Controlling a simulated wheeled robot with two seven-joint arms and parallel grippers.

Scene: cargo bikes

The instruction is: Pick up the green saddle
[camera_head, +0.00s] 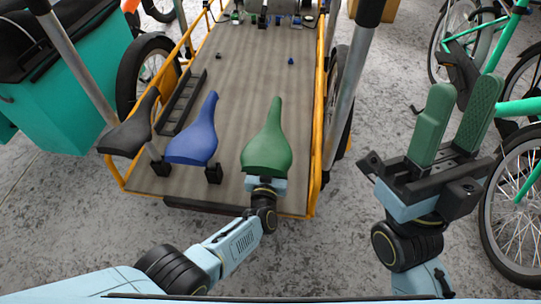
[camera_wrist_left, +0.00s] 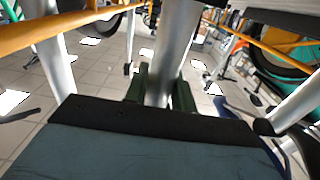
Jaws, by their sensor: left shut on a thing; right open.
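The green saddle (camera_head: 268,140) is over the near right part of the cargo bed, nose pointing away from me. My left gripper (camera_head: 266,184) comes in from the near side and meets its wide rear end. The saddle hides its fingertips in the head view. In the left wrist view, my left gripper's green fingers (camera_wrist_left: 162,92) stand on either side of a grey metal tube (camera_wrist_left: 172,60); I cannot tell whether the tube belongs to the saddle. My right gripper (camera_head: 460,115) is open and empty, raised at the right, beside the cargo bed.
A blue saddle (camera_head: 194,132) and a black saddle (camera_head: 131,130) stand left of the green one. The wooden cargo bed (camera_head: 255,65) has yellow rails. Grey posts rise at left (camera_head: 78,55) and right (camera_head: 350,85). Green bikes (camera_head: 515,107) stand at right, a teal box (camera_head: 75,100) at left.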

